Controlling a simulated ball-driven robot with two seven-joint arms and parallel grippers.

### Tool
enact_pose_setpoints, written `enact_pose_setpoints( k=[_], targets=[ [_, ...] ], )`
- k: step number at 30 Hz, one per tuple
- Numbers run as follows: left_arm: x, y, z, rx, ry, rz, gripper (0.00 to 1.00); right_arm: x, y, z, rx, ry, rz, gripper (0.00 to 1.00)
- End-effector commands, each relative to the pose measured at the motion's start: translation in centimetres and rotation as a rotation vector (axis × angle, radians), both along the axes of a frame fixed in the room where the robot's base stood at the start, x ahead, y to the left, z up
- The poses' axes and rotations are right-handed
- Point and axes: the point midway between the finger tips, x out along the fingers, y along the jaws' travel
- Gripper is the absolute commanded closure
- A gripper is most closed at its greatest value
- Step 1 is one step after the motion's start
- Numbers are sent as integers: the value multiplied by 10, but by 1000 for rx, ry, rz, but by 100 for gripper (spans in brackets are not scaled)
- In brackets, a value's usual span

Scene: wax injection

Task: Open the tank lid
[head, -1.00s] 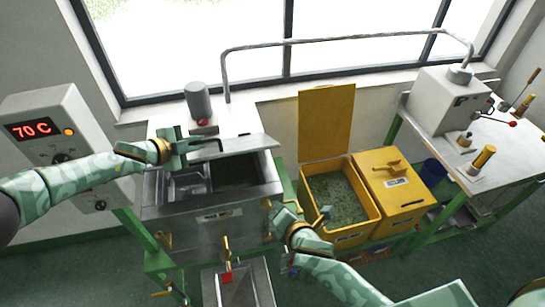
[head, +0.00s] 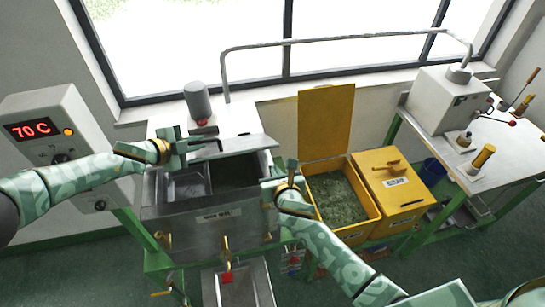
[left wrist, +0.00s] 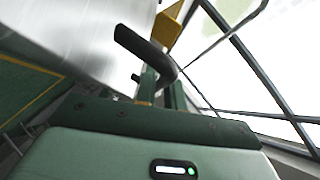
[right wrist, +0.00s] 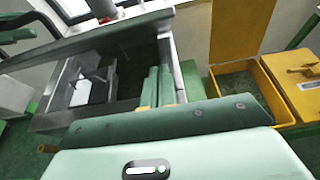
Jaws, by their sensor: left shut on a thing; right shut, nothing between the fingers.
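The metal tank (head: 215,212) stands at left centre. Its grey lid (head: 240,144) is raised at the back, with the opening and inner compartments in sight; the lid also shows in the right wrist view (right wrist: 95,40). My left gripper (head: 183,148) is shut on the dark lid handle (head: 212,140), which curves out past the fingers in the left wrist view (left wrist: 143,48). My right gripper (head: 282,178) is shut and empty at the tank's right end. In the right wrist view its fingers (right wrist: 162,82) are together near the tank's right rim; contact is unclear.
An open yellow bin (head: 376,210) with green contents and a raised lid (head: 326,120) stands right of the tank, beside a closed yellow bin (head: 398,183). A control box (head: 50,135) reading 70 C is at left. A metal tray (head: 255,285) is in front.

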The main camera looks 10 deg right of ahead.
Motion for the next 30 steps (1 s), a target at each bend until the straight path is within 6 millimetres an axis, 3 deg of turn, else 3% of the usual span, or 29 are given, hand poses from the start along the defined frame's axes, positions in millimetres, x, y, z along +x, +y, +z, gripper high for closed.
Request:
enact_pose_setpoints(
  k=[9,22,30],
  targets=[
    [1,0,1,0,-2,1,100,25,0,28,3,-1,0,100],
    [1,1,1,1,-2,2,100,28,0,32,1,0,1,100],
    [0,0,-1,1,1,0,100,38,0,50,3,-5,0,100]
  ],
)
